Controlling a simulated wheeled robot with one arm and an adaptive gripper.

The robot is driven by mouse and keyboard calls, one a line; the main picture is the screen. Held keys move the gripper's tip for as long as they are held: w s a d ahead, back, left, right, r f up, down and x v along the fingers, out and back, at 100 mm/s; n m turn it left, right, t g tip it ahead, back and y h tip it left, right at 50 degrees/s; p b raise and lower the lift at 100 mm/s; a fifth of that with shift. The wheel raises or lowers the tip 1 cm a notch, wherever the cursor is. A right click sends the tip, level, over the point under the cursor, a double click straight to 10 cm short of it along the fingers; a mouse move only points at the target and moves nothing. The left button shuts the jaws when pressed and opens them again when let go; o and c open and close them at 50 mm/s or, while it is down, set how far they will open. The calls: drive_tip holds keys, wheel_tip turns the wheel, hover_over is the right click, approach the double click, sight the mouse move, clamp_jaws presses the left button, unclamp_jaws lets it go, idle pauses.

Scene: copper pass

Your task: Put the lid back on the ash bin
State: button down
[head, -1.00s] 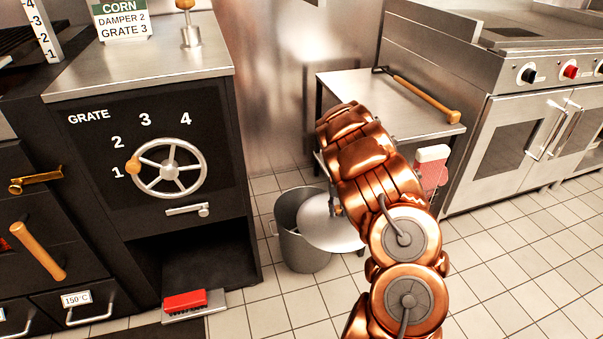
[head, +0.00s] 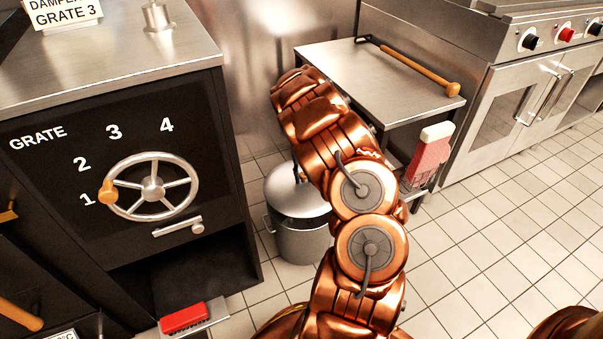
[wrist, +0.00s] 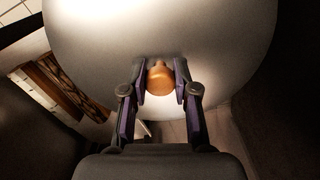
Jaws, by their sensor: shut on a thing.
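The ash bin (head: 302,243) is a grey metal bucket on the tiled floor, between the black stove and the steel table. Its round grey lid (head: 292,196) is over the bin's mouth in the head view and looks about level. Whether the lid rests on the rim all round I cannot tell. In the wrist view the lid (wrist: 220,50) fills the top, and my gripper (wrist: 161,80) is shut on its wooden knob (wrist: 160,78). In the head view my copper arm hides most of the gripper and part of the lid's right side.
The black stove (head: 50,180) with its grate wheel (head: 152,187) stands left. A red brush (head: 183,317) lies on a dustpan at its foot. A steel table (head: 385,85) with a wooden-handled tool (head: 420,68) stands behind my arm. Tiled floor on the right is clear.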

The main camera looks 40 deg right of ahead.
sight(303, 182)
drive_tip(key=shift+f+b, duration=0.65)
drive_tip(key=shift+f, duration=1.8)
drive_tip(key=shift+s+a+p, duration=0.1)
drive_tip(key=shift+a+p, duration=0.05)
drive_tip(key=shift+p, duration=0.2)
drive_tip(key=shift+f+p, duration=0.15)
drive_tip(key=shift+p, duration=0.35)
idle(0.9)
drive_tip(key=c, duration=0.8)
unclamp_jaws()
drive_tip(key=shift+o, duration=0.2)
drive_tip(key=o, duration=0.4)
drive_tip(key=shift+o, duration=0.2)
